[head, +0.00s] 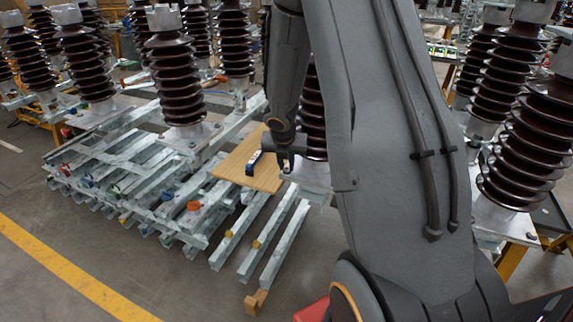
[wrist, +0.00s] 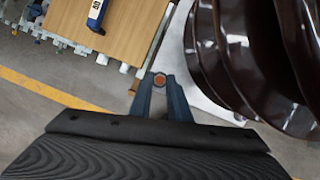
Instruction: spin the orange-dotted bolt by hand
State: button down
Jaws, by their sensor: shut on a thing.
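The orange-dotted bolt (wrist: 160,80) shows in the wrist view as a small round head with an orange top, between the tips of my gripper (wrist: 160,86). The two blue-grey fingers are closed on it from either side. The bolt is at the edge of a pale metal base plate (wrist: 196,99), beside a dark brown ribbed insulator (wrist: 211,50). In the head view my gripper (head: 286,161) points down at the plate's left corner, and the bolt cannot be made out there.
A wooden board (head: 236,170) lies just left of my gripper, with a blue-and-white tool (head: 254,162) on it. Stacked galvanised frames (head: 130,180) extend to the left. The tall insulator (head: 312,115) stands close behind my arm. Floor with a yellow line (head: 75,272) is clear in front.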

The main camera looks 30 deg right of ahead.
jog(key=shift+m, duration=0.3)
jog(key=m, duration=0.2)
jog(key=m+g+h, duration=0.1)
jog(key=m, duration=0.2)
jog(key=shift+w+a+m+g+h, duration=0.2)
jog(key=shift+w+m+g+h, duration=0.1)
jog(key=shift+g, duration=0.1)
jog(key=m+g, duration=0.1)
jog(key=m, duration=0.3)
jog(key=m+g, duration=0.1)
jog(key=m, duration=0.1)
jog(key=shift+w+g+b, duration=0.25)
jog(key=shift+g+b, duration=0.05)
jog(key=shift+b, duration=0.05)
jog(key=m+g, duration=0.1)
jog(key=m, duration=0.2)
jog(key=m+b, duration=0.1)
jog(key=m, duration=0.1)
jog(key=shift+w+d+f+m+g+b, duration=0.1)
jog(key=shift+w+m+g+b, duration=0.1)
jog(key=shift+m+g+b, duration=0.15)
jog(key=m+g+y+b, duration=0.1)
jog(key=m, duration=0.1)
jog(key=m+y, duration=0.1)
jog(key=m, duration=0.2)
jog(key=shift+w+d+m+g+b, duration=0.1)
jog(key=shift+d+m+g+b, duration=0.1)
jog(key=shift+m+g+b, duration=0.15)
jog(key=c, duration=1.7)
grip_release()
